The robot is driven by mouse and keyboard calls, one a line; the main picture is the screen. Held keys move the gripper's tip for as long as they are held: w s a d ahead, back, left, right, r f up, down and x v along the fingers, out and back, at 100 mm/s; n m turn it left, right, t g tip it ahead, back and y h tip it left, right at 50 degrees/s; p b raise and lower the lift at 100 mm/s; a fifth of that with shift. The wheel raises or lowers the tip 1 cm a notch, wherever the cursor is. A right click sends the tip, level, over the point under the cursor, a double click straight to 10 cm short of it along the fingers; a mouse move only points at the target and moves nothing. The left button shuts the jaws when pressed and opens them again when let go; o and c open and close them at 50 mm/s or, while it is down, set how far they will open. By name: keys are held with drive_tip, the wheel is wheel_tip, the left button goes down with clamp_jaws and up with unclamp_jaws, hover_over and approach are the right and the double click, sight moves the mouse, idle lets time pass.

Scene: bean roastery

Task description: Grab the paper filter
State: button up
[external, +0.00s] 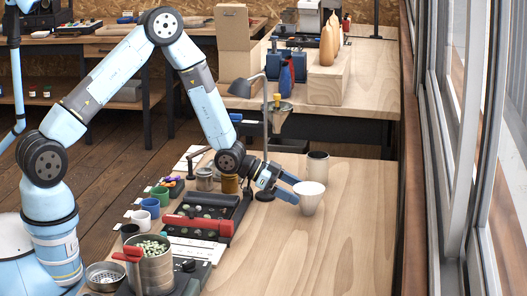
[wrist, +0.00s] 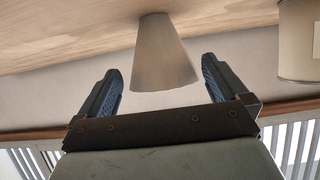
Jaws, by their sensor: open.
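The paper filter (external: 310,200) is a white cone, wide at the top and narrow at the bottom, standing on the wooden table. It also shows in the wrist view (wrist: 163,52), between and just beyond my two fingers. My gripper (external: 288,191) reaches in low from the left, with its fingertips close beside the filter. In the wrist view my gripper (wrist: 162,78) is open, with a visible gap between each blue-padded finger and the cone. Whether a fingertip overlaps the filter's sides in depth is hard to tell.
A pale cup with a dark inside (external: 318,168) stands just behind the filter. A grey lamp (external: 265,130) rises behind my gripper. A red-handled tool (external: 197,223), a tin of green beans (external: 150,265) and several mugs fill the left side. The table's front right is clear.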

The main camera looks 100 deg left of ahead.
sight(302, 195)
drive_tip(key=x, duration=0.3)
drive_tip(key=shift+f, duration=0.15)
drive_tip(key=c, duration=0.8)
